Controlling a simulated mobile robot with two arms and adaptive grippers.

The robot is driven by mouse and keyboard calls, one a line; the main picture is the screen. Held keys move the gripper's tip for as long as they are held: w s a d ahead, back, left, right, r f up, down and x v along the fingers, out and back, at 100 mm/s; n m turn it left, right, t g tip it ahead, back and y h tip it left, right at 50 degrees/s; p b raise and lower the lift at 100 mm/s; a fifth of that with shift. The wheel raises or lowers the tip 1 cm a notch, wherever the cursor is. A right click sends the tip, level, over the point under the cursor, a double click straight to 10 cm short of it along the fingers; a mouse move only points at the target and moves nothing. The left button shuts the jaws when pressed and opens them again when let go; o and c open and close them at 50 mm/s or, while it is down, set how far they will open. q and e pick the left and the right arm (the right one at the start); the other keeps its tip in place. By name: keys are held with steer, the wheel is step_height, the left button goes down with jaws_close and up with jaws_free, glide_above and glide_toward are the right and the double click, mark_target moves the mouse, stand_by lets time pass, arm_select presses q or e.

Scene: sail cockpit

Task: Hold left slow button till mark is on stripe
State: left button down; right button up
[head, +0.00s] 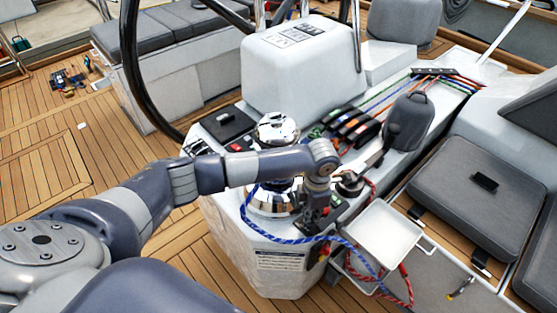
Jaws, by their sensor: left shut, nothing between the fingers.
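My left gripper (313,228) is shut and empty, pointing down at the front of the white console, just right of the chrome winch (268,203). A small dark panel with green and red spots (338,203) shows beside the gripper. The gripper and wrist cover part of it, so I cannot make out the left slow button or whether a fingertip touches it. A blue rope with white flecks (345,241) runs from the winch, past the gripper, to the right. I cannot make out the mark or the stripe. My right gripper is not in view.
A white tray (405,262) sticks out right of the console, with red rope hanging beside it.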

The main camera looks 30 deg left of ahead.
arm_select(q)
step_height(320, 180, up, 8)
steer(key=p, duration=0.4)
steer(key=shift+f, duration=0.1)
